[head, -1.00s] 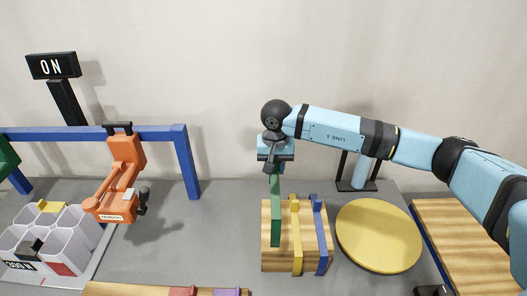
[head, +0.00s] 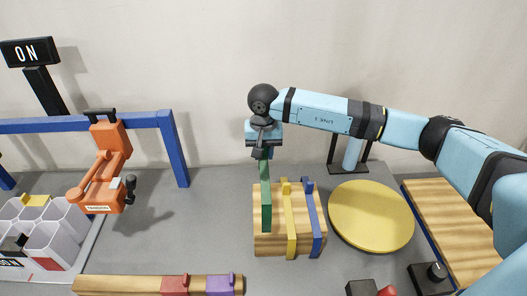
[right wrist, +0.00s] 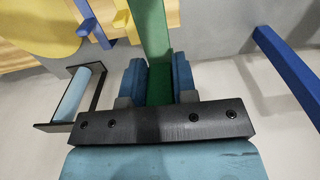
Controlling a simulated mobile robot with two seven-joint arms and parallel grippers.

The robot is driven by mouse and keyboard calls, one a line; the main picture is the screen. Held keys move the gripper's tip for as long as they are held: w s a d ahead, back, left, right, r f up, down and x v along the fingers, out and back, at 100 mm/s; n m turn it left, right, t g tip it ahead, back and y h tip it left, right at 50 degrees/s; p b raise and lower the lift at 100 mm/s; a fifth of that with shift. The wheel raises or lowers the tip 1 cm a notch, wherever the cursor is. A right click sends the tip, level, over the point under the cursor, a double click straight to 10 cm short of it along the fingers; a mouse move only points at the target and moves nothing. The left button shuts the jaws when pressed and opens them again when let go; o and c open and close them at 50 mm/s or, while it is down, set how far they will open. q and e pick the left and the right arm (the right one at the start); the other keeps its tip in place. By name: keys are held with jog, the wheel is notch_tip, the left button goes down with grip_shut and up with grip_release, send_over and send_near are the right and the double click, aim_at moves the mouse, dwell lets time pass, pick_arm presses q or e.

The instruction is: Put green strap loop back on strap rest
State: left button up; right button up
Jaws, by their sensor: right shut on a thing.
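The green strap loop (head: 266,205) hangs from my right gripper (head: 261,152) in the head view, its lower part in front of the left end of a wooden slatted block (head: 305,246). I cannot tell whether it touches the block. In the right wrist view my right gripper (right wrist: 158,85) is shut on the green strap (right wrist: 151,30), which runs away between the two blue fingers. A yellow strap (head: 290,225) and a blue strap (head: 313,215) lie across the block to the right of the green one. I cannot tell for sure which piece is the strap rest. My left gripper is not in view.
A round yellow disc (head: 371,215) lies right of the block. An orange tool (head: 108,170) hangs by a blue frame (head: 174,150). A wooden bar (head: 130,284) with red and purple pieces lies at the front. Grey table is clear left of the block.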

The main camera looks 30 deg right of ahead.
aim_at(263, 163)
notch_tip(263, 163, down, 2)
jog(key=shift+w+f+b, duration=0.1)
jog(key=shift+b, duration=0.55)
notch_tip(263, 163, down, 2)
jog(key=shift+f+b, duration=0.1)
jog(key=shift+b, duration=0.9)
notch_tip(263, 163, down, 7)
jog(key=b, duration=0.6)
notch_tip(263, 163, down, 5)
jog(key=b, duration=0.4)
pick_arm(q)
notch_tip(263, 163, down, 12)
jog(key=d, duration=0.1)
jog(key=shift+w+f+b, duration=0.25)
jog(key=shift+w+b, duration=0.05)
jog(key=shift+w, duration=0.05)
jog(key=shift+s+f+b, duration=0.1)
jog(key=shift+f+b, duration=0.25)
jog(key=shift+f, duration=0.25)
pick_arm(e)
jog(key=shift+f, duration=0.25)
